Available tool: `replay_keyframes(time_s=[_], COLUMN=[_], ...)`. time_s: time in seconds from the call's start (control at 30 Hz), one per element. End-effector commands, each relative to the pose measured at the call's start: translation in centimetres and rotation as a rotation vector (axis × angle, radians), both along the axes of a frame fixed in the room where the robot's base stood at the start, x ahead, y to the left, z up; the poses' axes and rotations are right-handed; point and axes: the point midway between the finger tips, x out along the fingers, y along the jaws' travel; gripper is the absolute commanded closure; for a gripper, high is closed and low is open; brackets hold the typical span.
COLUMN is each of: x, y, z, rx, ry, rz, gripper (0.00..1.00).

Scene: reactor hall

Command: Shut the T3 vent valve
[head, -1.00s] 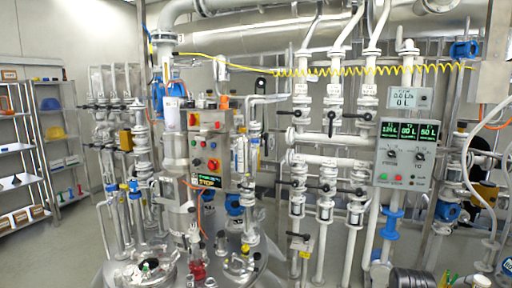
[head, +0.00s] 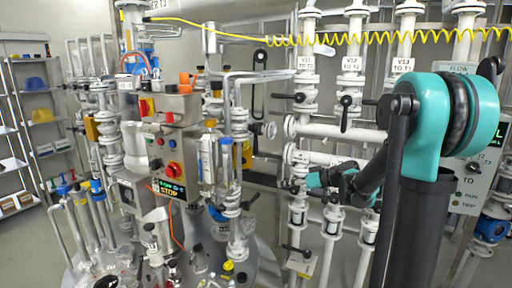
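My gripper (head: 312,182) is in the middle of the head view, at the end of my teal and black arm. It points left, at or just in front of a white valve (head: 298,186) on the lower pipe row. I cannot tell whether it touches that valve. Its fingers are small and partly hidden, so their opening is unclear. I cannot read which valve is the T3 vent valve.
Black-handled valves (head: 346,100) with white tags stand above my gripper. A control box with a STOP display (head: 168,188) and glassware are at left. A yellow coiled hose (head: 350,38) crosses the top. Shelves (head: 30,120) stand far left, with open floor before them.

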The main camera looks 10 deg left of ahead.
Motion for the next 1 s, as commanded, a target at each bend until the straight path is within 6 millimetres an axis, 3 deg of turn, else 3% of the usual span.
replay_keyframes(time_s=[0.03, 0.1, 0.3, 0.57, 1.0], x=[2.5, 5.4, 10.7, 12.7, 16.8], y=[0.3, 0.5, 0.2, 0.9, 8.0], z=[1.3, 3.1, 6.5, 7.5, 7.5], rx=[0.043, 0.097, 0.199, 0.228, 0.227], ry=[-0.066, -0.165, -0.366, -0.432, -0.430], rz=[0.019, 0.040, 0.052, 0.050, 0.051], gripper=[0.60, 0.60, 0.60, 0.60, 0.60])
